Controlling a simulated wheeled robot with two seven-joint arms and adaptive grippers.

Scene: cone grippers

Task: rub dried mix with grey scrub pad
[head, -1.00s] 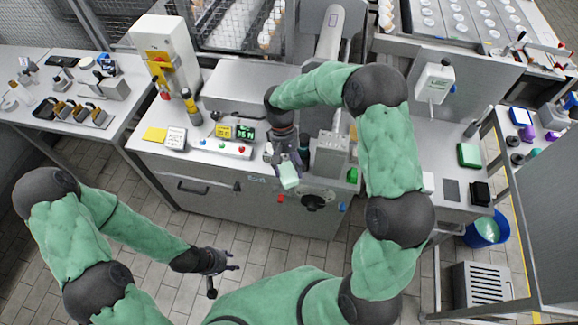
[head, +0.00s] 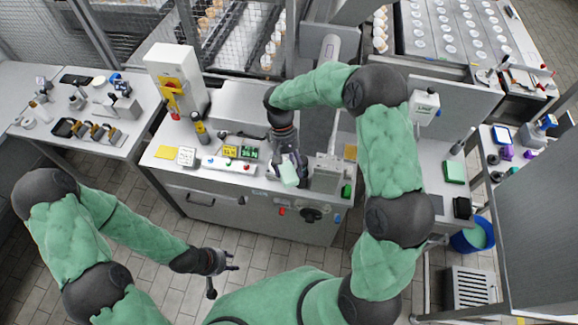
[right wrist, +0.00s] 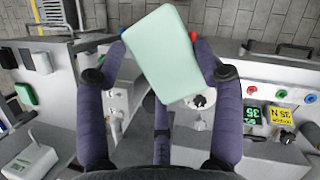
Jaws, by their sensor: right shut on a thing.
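My right gripper (head: 289,166) is shut on a pale mint-green rectangular pad (head: 290,176), above the front edge of the steel machine counter. In the right wrist view the pad (right wrist: 157,52) sits tilted between the fingers, with floor and counter below it. The pad looks green rather than grey. A dark grey flat square (head: 437,204) lies on the right counter, partly hidden by my right arm. I cannot make out dried mix on the machine (head: 327,176). My left gripper (head: 226,279) is open and empty, low over the floor in front of the counter.
A button panel (head: 229,164), displays, a yellow-black bottle (head: 199,128) and a yellow cloth (head: 168,152) lie on the counter's left. A green box (head: 454,172) and black block (head: 463,208) stand right. A blue bucket (head: 472,237) is on the floor.

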